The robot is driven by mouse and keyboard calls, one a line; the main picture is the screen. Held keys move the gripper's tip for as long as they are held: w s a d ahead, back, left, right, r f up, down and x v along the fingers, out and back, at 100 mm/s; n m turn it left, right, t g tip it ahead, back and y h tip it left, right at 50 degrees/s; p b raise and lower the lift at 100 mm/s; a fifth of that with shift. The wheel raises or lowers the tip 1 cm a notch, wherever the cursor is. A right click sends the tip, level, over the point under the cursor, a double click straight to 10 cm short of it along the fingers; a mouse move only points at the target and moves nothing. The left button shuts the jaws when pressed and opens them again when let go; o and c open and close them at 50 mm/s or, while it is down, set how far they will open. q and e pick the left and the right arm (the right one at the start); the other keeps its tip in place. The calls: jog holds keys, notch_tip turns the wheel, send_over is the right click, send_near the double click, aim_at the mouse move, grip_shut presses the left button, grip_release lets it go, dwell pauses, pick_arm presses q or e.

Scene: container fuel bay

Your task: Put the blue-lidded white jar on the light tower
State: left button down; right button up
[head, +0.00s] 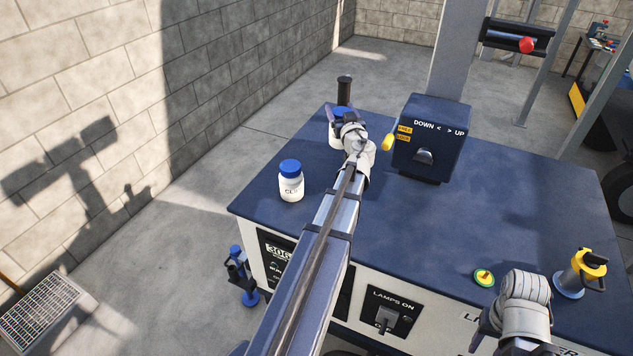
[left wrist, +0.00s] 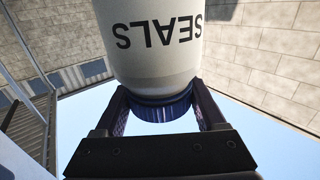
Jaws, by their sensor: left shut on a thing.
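My left gripper (head: 345,117) is shut on a blue-lidded white jar (head: 335,138), gripping it at the blue lid. The left wrist view shows the jar (left wrist: 155,50) close up, marked SEALS, with its lid (left wrist: 160,108) between the fingers. In the head view the jar is partly hidden by my gripper, at the far left corner of the light tower's navy top (head: 500,215). I cannot tell whether its base touches the top. A second blue-lidded white jar (head: 291,183) stands upright on the left part of the top. My right gripper (head: 487,333) is at the lower right, fingers mostly hidden.
A navy control box (head: 432,140) marked DOWN and UP stands right of my left gripper, before a grey mast (head: 457,50). A black post (head: 344,90) rises behind the held jar. A yellow-green disc (head: 483,278) and yellow-topped fitting (head: 582,272) are front right. The middle top is clear.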

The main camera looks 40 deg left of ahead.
pick_arm(q)
jog(key=shift+f+b, duration=4.95)
jog(key=shift+f, duration=0.05)
jog(key=shift+f, duration=0.25)
grip_release()
jog(key=shift+r, duration=0.1)
jog(key=shift+r, duration=0.3)
jog(key=v, duration=1.2)
jog(key=shift+f, duration=0.15)
